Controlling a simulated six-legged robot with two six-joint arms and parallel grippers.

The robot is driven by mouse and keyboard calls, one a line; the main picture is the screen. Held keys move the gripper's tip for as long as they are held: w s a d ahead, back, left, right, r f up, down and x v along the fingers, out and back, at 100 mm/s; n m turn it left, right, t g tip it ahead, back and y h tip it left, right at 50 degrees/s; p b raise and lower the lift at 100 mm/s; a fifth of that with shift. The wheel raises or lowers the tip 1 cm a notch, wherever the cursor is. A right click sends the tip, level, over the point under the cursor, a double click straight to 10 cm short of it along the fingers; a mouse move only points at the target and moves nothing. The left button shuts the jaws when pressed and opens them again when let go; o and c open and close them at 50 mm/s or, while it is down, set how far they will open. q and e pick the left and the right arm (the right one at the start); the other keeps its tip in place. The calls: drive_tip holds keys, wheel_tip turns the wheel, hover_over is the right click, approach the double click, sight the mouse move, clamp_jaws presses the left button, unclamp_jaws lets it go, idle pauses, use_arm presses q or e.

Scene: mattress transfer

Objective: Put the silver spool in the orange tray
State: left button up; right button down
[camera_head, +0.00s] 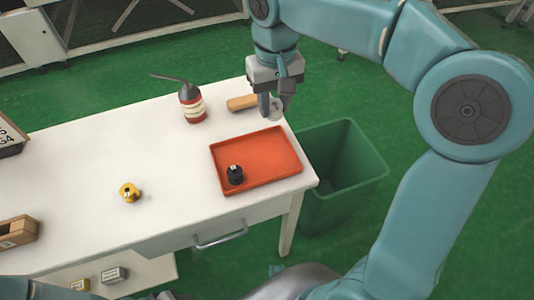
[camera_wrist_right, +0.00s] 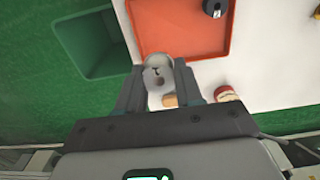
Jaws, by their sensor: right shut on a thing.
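The silver spool (camera_wrist_right: 157,72) is held between the fingers of my right gripper (camera_wrist_right: 158,88) in the right wrist view. In the head view my right gripper (camera_head: 274,105) is shut on the spool (camera_head: 274,108), beyond the far edge of the orange tray (camera_head: 270,155). The tray lies on the white table near its right end and also shows in the right wrist view (camera_wrist_right: 178,38). A small black object (camera_head: 235,174) sits in the tray's near left corner. My left gripper is not in view.
A red-labelled bottle with a spout (camera_head: 192,103) and a tan-handled item (camera_head: 242,103) stand beyond the tray on the left. A gold spool (camera_head: 130,192) is on the table's left part. A green bin (camera_head: 345,165) stands beside the table's right end. The table middle is clear.

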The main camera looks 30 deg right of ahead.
sight(272, 155)
wheel_tip(272, 155, down, 15)
drive_tip(key=b, duration=0.3)
drive_tip(key=shift+w, duration=0.1)
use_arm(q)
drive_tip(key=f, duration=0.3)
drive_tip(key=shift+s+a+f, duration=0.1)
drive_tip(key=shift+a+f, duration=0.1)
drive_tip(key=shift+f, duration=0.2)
use_arm(e)
drive_tip(key=shift+a+r, duration=0.1)
drive_tip(key=shift+r, duration=0.05)
drive_tip(key=c, duration=0.7)
unclamp_jaws()
use_arm(q)
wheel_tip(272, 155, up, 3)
drive_tip(key=p, duration=0.3)
use_arm(e)
wheel_tip(272, 155, up, 12)
